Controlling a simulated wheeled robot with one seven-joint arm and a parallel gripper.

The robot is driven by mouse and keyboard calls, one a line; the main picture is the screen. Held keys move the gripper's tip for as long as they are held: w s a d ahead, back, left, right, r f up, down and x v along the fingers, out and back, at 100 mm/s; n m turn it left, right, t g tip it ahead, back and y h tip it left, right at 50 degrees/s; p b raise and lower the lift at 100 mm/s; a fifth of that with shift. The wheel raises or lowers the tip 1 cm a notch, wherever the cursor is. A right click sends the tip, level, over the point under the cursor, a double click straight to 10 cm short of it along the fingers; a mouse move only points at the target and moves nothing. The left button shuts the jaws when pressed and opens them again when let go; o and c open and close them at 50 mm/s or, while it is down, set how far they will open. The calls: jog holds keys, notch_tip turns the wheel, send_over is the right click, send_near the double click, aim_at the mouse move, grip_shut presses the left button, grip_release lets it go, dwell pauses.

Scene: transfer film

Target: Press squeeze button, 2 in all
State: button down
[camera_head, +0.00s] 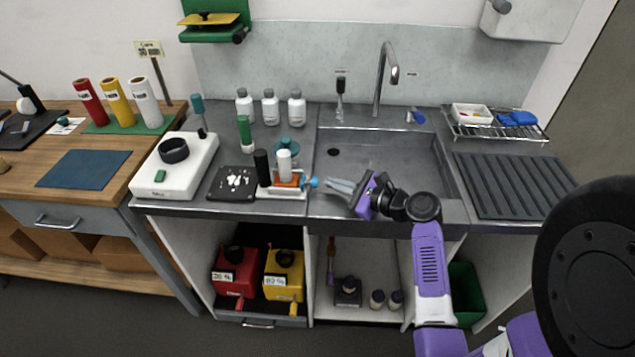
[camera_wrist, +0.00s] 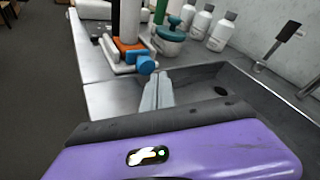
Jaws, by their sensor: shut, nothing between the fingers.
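A small blue knob (camera_head: 312,182) sticks out from the right end of a white stand (camera_head: 292,191) on the counter by the sink's left edge. The stand carries an orange block (camera_head: 287,180), with a white cylinder and a black cylinder beside it. In the wrist view the blue knob (camera_wrist: 146,64) lies just past my fingertips. My gripper (camera_head: 330,184) is shut and empty, over the sink's left front side, pointing left at the knob. I cannot tell whether the tips touch it. No label shows which part is the squeeze button. A white device (camera_head: 190,150) farther left has a green button (camera_head: 160,176).
A black tray (camera_head: 232,196) with white bits lies left of the stand. A teal-lidded pot (camera_head: 287,146) and several white bottles (camera_head: 270,107) stand behind. The sink basin (camera_head: 370,150) is open beneath my gripper; the faucet (camera_head: 384,75) rises at its back.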

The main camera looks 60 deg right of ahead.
dwell(0.6)
jog(key=shift+w+a+p, duration=0.15)
jog(key=shift+w+p, duration=0.25)
jog(key=shift+w+a, duration=0.3)
jog(key=shift+w, duration=0.3)
dwell(1.0)
jog(key=shift+p, duration=0.3)
jog(key=shift+s+d, duration=0.2)
jog(key=shift+s, duration=0.3)
jog(key=shift+s+d, duration=0.2)
jog(key=shift+s, duration=0.3)
jog(key=shift+s+d+p, duration=0.15)
jog(key=shift+s+d, duration=0.2)
jog(key=shift+s, duration=0.45)
jog(key=shift+s+d+p, duration=0.2)
jog(key=shift+s+d, duration=0.1)
jog(key=shift+s, duration=0.45)
jog(key=shift+s+d+p, duration=0.15)
jog(key=shift+s+d, duration=0.2)
jog(key=shift+s, duration=0.45)
